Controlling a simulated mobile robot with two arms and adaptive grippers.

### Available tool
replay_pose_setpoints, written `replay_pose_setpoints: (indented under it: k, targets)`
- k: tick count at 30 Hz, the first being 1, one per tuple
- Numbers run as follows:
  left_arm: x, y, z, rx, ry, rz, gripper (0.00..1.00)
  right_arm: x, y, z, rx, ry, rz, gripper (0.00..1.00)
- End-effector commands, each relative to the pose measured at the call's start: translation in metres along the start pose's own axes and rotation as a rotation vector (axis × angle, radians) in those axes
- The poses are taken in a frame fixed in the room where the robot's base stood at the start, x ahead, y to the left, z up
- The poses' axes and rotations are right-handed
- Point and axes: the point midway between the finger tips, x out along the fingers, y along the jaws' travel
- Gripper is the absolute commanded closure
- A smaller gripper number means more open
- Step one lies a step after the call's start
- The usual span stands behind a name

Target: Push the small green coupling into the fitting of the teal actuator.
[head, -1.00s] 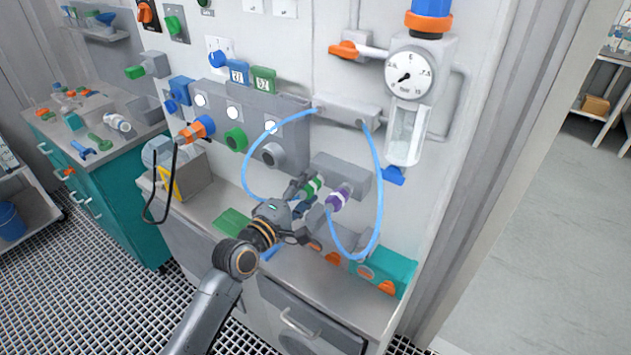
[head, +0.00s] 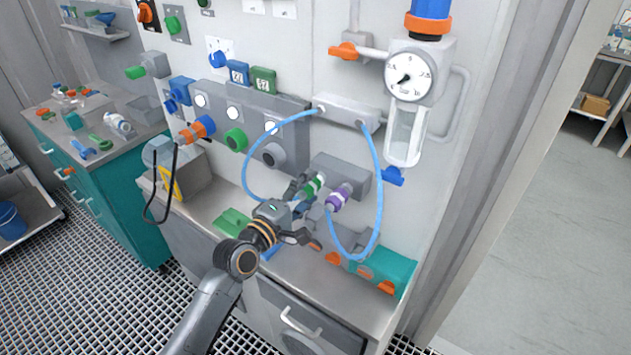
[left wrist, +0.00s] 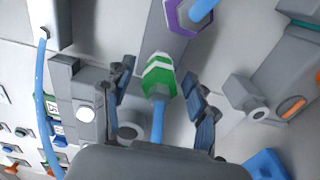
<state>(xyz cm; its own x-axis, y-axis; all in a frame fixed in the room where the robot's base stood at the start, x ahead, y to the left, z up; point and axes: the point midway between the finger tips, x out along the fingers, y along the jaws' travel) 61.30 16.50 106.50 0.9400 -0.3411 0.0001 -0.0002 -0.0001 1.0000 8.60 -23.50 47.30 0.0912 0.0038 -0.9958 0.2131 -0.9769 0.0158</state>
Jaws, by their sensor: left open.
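The small green coupling (head: 314,186) is on the end of a blue hose, at the front of a grey wall block (head: 352,181). In the left wrist view the green coupling (left wrist: 158,76) has a white band and points away from me; I cannot tell how deep it sits. My left gripper (left wrist: 160,70) is open, its fingers on either side of the coupling with gaps visible. In the head view my left gripper (head: 297,213) hides part of the hose. A teal box (head: 397,270), perhaps the teal actuator, is at the counter's right end. My right gripper is out of view.
A purple coupling (head: 339,198) sits right of the green one, and the blue hose (head: 378,190) loops past it. A green piece (head: 232,222) lies on the grey counter (head: 205,205). A gauge (head: 410,76) is above right.

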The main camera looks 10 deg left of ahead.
Motion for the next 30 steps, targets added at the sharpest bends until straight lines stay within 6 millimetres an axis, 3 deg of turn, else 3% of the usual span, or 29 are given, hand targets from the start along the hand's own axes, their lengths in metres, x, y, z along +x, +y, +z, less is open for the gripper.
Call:
replay_pose_setpoints:
  k: [10, 18, 19, 30]
  targets:
    - [-0.0001, 0.0, 0.0001, -0.001, 0.0, -0.001, 0.42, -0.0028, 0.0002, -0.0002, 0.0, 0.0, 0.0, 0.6]
    - [-0.0001, 0.0001, 0.0, 0.0, 0.0, 0.0, 0.97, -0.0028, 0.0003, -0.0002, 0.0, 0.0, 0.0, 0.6]
    - [-0.0001, 0.0002, 0.0, 0.0, 0.0, 0.0, 1.0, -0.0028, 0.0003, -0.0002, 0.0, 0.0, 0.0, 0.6]
    - [-0.0078, 0.0001, -0.0003, 0.0, 0.0, -0.001, 1.0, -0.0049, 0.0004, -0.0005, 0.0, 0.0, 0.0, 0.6]
